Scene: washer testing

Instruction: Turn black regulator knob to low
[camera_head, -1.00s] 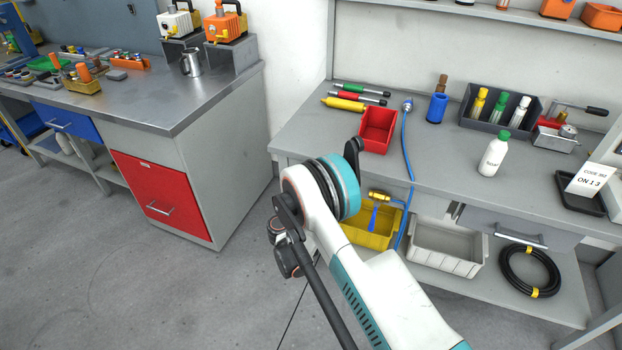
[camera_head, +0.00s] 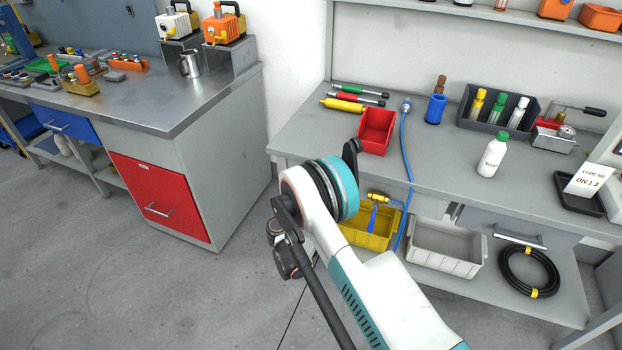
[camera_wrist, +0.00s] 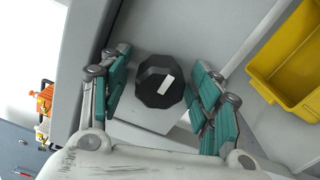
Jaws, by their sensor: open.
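In the wrist view, the black regulator knob (camera_wrist: 153,88) is a dark many-sided cap with a short white mark on its right half. The mark slants up to the right. The knob sits in front of a light grey block. My gripper (camera_wrist: 162,90) is open, with its teal finger pads to the left and right of the knob. A gap shows on the left; the right pads are close to the knob, and I cannot tell whether they touch. No low marking is readable. In the head view, my arm hides the gripper and the knob.
In the wrist view, a yellow bin (camera_wrist: 292,70) lies to the right. In the head view, the workbench (camera_head: 330,135) holds a red bin (camera_head: 376,131), a blue hose (camera_head: 407,150) and a white bottle (camera_head: 492,156). A red-drawer cabinet (camera_head: 160,200) stands left; the floor between is open.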

